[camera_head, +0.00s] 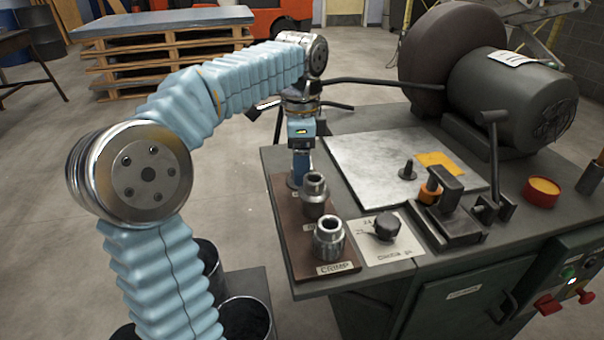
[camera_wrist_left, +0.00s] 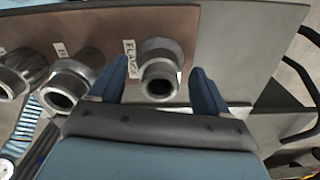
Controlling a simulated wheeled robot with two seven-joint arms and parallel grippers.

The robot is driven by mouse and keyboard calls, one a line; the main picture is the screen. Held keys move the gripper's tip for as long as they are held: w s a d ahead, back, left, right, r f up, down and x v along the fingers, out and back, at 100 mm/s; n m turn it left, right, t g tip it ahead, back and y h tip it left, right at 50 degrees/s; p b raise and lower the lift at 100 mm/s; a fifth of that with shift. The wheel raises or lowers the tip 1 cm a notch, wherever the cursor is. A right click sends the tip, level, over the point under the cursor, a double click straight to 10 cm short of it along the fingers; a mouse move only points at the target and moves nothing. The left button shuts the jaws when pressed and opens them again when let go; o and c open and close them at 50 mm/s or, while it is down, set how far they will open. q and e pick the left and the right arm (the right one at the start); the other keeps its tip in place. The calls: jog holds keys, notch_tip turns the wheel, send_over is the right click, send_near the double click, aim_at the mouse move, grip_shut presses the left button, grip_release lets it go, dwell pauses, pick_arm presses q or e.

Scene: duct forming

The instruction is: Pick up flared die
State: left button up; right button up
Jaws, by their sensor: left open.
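My left gripper (camera_head: 300,172) points down over that end. In the left wrist view its blue fingers (camera_wrist_left: 158,78) are spread apart, one on each side of the die, with nothing clearly gripped. Whether the fingers touch the die cannot be told. My right gripper is not in view.
Two similar dies stand in the same rack: the middle one (camera_head: 314,195) and the near one (camera_head: 328,238) by the "CRIMP" label. A knob plate (camera_head: 388,234), a clamp block (camera_head: 450,205) and a large motor (camera_head: 512,95) occupy the bench. A metal sheet (camera_head: 380,160) lies mostly clear.

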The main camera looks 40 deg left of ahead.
pick_arm(q)
jog(key=shift+f, duration=0.75)
grip_shut()
jog(key=shift+r, duration=0.15)
